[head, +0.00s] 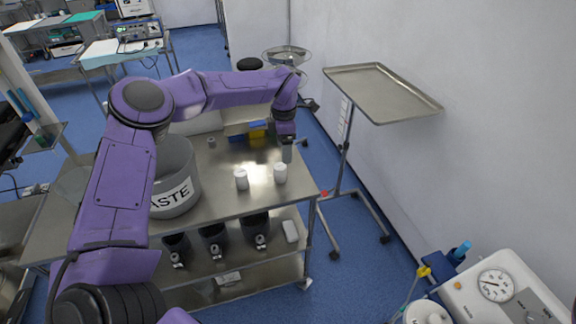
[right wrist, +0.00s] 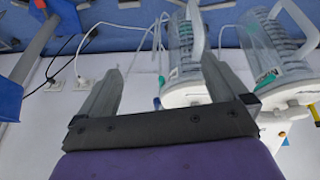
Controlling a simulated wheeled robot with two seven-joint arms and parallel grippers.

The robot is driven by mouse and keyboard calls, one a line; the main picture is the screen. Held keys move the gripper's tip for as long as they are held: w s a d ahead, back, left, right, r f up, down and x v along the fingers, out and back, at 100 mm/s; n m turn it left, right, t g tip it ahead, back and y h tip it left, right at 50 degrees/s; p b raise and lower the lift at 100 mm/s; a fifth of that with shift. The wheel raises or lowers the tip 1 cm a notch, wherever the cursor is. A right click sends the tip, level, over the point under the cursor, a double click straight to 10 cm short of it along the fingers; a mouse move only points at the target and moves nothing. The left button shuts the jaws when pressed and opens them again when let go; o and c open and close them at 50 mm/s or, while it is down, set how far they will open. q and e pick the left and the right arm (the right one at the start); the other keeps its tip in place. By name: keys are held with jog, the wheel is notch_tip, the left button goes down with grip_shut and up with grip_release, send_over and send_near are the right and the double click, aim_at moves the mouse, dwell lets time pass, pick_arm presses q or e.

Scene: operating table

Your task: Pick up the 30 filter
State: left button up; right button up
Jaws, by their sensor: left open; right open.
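Two small white cylinders stand on the steel table, a left one (head: 241,179) and a right one (head: 280,173). Their labels are too small to read, so I cannot tell which is the 30 filter. My left gripper (head: 287,153) points down over the table, just behind the right cylinder. Its jaws are open but seen nearly edge-on, and I see nothing held. My right gripper (right wrist: 170,92) is open in the right wrist view, with nothing between its fingers; it is not in the head view.
A grey waste bin (head: 176,190) stands on the table's left. Blue and yellow boxes (head: 258,129) sit at its back. A tray stand (head: 382,92) is to the right. Clear canisters (right wrist: 183,60) with hoses are beyond my right gripper.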

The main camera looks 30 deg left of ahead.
aim_at(280, 166)
pick_arm(q)
jog(key=f, duration=0.1)
jog(key=s+f+p, duration=0.1)
jog(key=f, duration=0.1)
jog(key=shift+s+a+f, duration=0.1)
jog(key=shift+s+a, duration=0.05)
jog(key=shift+s, duration=0.05)
jog(key=f, duration=0.1)
jog(key=f+p, duration=0.1)
jog(key=f, duration=0.1)
jog(key=f+p, duration=0.1)
jog(key=f, duration=0.1)
jog(key=shift+w+a+f, duration=0.2)
jog(key=shift+w+a, duration=0.15)
jog(key=shift+a, duration=0.05)
jog(key=shift+f, duration=0.1)
jog(key=shift+s, duration=0.15)
jog(key=shift+c, duration=0.9)
jog(key=c, duration=0.9)
pick_arm(e)
jog(key=r, duration=0.3)
jog(key=shift+s+r, duration=0.3)
jog(key=shift+r, duration=0.1)
